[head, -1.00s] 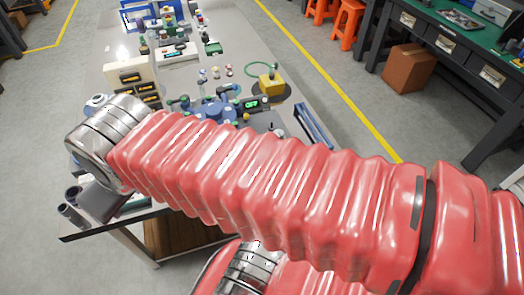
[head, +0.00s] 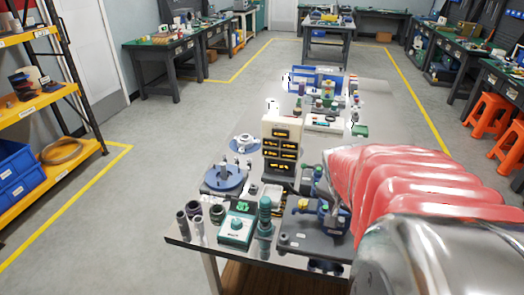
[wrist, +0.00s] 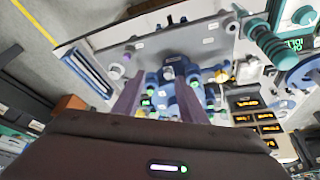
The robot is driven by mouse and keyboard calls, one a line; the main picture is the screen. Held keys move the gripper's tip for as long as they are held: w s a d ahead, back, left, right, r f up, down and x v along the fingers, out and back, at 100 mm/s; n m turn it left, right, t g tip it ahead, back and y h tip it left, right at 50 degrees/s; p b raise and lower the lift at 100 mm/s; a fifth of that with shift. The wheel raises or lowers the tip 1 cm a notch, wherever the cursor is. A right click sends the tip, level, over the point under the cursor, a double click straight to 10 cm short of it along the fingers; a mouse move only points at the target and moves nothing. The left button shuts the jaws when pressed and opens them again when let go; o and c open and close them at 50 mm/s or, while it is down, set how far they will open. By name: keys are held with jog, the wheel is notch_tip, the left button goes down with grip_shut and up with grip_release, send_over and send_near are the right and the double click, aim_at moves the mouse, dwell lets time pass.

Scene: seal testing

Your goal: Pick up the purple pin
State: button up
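A blue fixture (wrist: 180,72) with small green parts lies beyond and between the fingers. In the head view my red-sleeved arm covers the right side of the table and hides the gripper.
The grey table (head: 250,125) is crowded. A beige panel with orange displays (head: 281,147), a blue round base (head: 225,178), a teal-and-white box (head: 236,230) and a teal post (head: 265,215) stand near its front. Orange stools (head: 490,112) are at the right.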

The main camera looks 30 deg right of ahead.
jog(key=s+d+f+m+g, duration=0.1)
jog(key=s+d+f+m, duration=0.2)
jog(key=s+d, duration=0.3)
jog(key=shift+d+f+m, duration=0.4)
jog(key=shift+d+f, duration=0.1)
jog(key=shift+d, duration=0.3)
jog(key=x, duration=0.8)
jog(key=shift+f, duration=0.3)
jog(key=shift+s+d, duration=0.1)
jog(key=shift+x, duration=1.85)
jog(key=shift+s+d+f, duration=0.1)
jog(key=shift+f, duration=0.65)
